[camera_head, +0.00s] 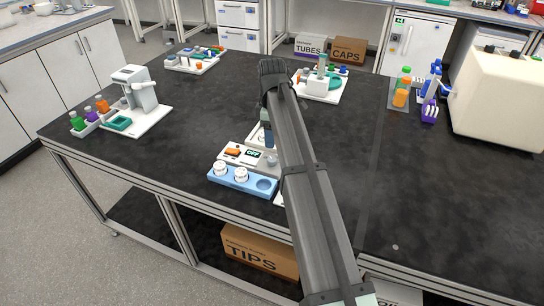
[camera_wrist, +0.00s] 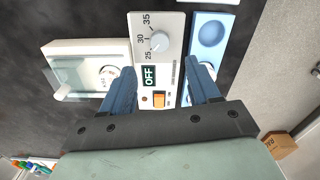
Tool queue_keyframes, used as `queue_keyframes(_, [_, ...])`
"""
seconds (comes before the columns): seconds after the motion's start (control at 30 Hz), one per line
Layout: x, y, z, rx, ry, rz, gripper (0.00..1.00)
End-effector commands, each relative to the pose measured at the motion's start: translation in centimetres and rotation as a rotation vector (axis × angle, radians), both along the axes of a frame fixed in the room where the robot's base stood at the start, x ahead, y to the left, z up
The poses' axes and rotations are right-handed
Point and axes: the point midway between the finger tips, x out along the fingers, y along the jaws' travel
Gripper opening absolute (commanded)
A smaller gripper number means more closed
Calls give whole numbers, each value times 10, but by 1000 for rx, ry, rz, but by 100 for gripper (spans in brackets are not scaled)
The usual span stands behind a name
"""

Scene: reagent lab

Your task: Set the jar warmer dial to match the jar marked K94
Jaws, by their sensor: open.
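The jar warmer (camera_wrist: 180,22) is a pale panel with a small grey-white dial (camera_wrist: 160,42). The scale beside it reads 25, 30 and 35; the dial's mark seems to be toward 25. Its display (camera_wrist: 149,75) reads OFF, above an orange switch (camera_wrist: 159,99). My gripper (camera_wrist: 163,75) is open and empty, its blue fingers straddling the panel, short of the dial in the picture. In the head view two white-lidded jars (camera_head: 221,168) (camera_head: 241,174) sit in a blue rack (camera_head: 226,182); their markings are unreadable. My arm hides part of the warmer (camera_head: 240,160).
A white device (camera_wrist: 70,50) with a clear flap and a round white item, its small marking unclear, stands left of the warmer in the wrist view. The rack's end well (camera_head: 264,184) is empty. A white dispenser station (camera_head: 140,100) is far left. Dark bench around is mostly clear.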

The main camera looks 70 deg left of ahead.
Motion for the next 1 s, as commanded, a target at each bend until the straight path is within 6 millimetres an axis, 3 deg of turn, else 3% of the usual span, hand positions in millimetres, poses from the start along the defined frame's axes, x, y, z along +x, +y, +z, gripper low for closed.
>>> queue_keyframes(0.3, [0, -1, -57, -1, 0, -1, 61])
queue_keyframes(0.5, [0, 0, -83, 0, 0, -1, 61])
queue_keyframes(0.7, [0, 0, -95, 0, 0, -1, 61])
queue_keyframes(1.0, [0, 0, -97, 1, -1, -1, 61])
